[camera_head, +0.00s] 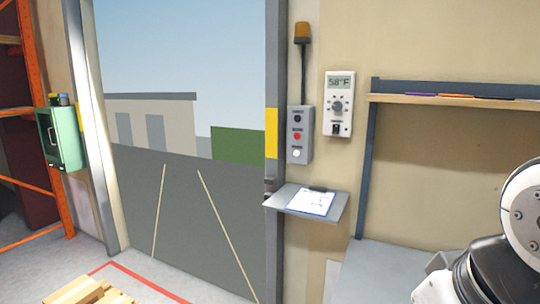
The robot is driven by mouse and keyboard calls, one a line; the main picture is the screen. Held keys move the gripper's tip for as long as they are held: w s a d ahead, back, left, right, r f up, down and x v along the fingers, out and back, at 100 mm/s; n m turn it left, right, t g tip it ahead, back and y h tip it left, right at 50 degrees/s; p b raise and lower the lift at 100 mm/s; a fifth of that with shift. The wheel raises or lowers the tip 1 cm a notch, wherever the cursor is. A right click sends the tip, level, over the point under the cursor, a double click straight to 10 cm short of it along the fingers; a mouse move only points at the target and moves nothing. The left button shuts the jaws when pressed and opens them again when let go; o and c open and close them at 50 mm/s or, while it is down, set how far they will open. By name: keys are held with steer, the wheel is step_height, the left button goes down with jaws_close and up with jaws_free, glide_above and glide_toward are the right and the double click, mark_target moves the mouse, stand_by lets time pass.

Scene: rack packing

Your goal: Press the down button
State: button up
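A grey control box (299,135) is mounted on the wall to the right of the open doorway. It carries a black button at the top, a red button (297,136) in the middle and a white button (296,153) at the bottom. The labels above the buttons are too small to read, so I cannot tell which is marked down. My arm shows at the right edge, apart from the box. My gripper is not clearly visible in this view.
An amber beacon (302,32) stands above the box. A thermostat (339,104) reading 58°F hangs to its right. Below, a small shelf (331,213) with a clipboard (311,201) juts out. A wooden shelf (470,99) is at right, a pallet (88,291) at lower left.

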jaws_close()
stand_by(1.3)
